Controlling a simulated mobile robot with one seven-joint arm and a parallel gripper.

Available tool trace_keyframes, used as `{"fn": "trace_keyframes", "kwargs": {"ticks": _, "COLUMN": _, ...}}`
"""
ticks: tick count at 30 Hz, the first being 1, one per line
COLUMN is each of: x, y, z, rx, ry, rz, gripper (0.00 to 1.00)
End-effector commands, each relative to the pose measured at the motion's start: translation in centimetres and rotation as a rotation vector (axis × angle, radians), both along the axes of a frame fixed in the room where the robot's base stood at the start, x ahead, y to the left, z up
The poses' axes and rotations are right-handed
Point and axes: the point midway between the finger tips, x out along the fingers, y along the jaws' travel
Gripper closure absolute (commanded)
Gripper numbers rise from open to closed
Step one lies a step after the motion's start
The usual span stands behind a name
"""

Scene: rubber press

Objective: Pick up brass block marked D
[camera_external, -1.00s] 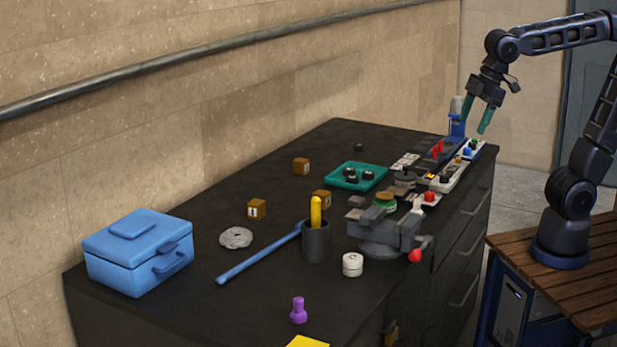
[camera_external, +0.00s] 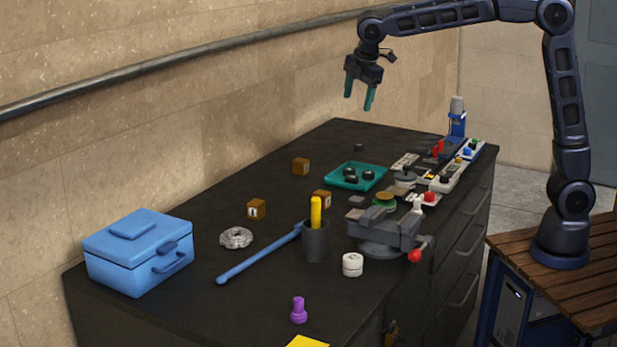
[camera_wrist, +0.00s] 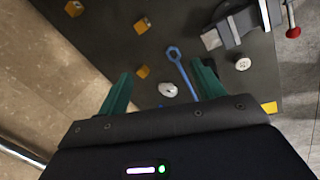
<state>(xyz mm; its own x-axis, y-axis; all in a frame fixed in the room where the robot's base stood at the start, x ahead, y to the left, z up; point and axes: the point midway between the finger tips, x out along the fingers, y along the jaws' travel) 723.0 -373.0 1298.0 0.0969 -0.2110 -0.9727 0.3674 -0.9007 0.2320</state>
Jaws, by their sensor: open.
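Three brass blocks stand on the dark bench: one at the back (camera_external: 301,166), one near the grey coil (camera_external: 256,209) and one behind the pencil cup (camera_external: 321,198). Their letters are too small to read, so I cannot tell which is D. In the wrist view they are at the top left (camera_wrist: 74,8), top centre (camera_wrist: 142,25) and centre (camera_wrist: 142,71); the top-centre one shows a pale label. My gripper (camera_external: 358,98) is open and empty, high above the back of the bench. Its green fingers (camera_wrist: 162,74) point down, apart from every block.
A blue toolbox (camera_external: 138,252) sits at the front left. A blue wrench (camera_external: 258,253), dark cup (camera_external: 316,242), grey vise (camera_external: 384,230) and teal tray (camera_external: 357,176) occupy the middle. A rail (camera_external: 200,62) runs along the wall. Bench around the back block is clear.

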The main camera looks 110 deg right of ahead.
Motion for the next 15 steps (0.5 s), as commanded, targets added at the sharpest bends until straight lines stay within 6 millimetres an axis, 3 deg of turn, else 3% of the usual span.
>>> {"fn": "trace_keyframes", "kwargs": {"ticks": 6, "x": 3.7, "y": -7.1, "z": -2.7, "rx": -0.024, "ry": 0.074, "rz": 0.046, "gripper": 0.33}}
{"fn": "trace_keyframes", "kwargs": {"ticks": 15, "x": 7.1, "y": -16.9, "z": -7.6, "rx": -0.046, "ry": 0.180, "rz": 0.119, "gripper": 0.33}}
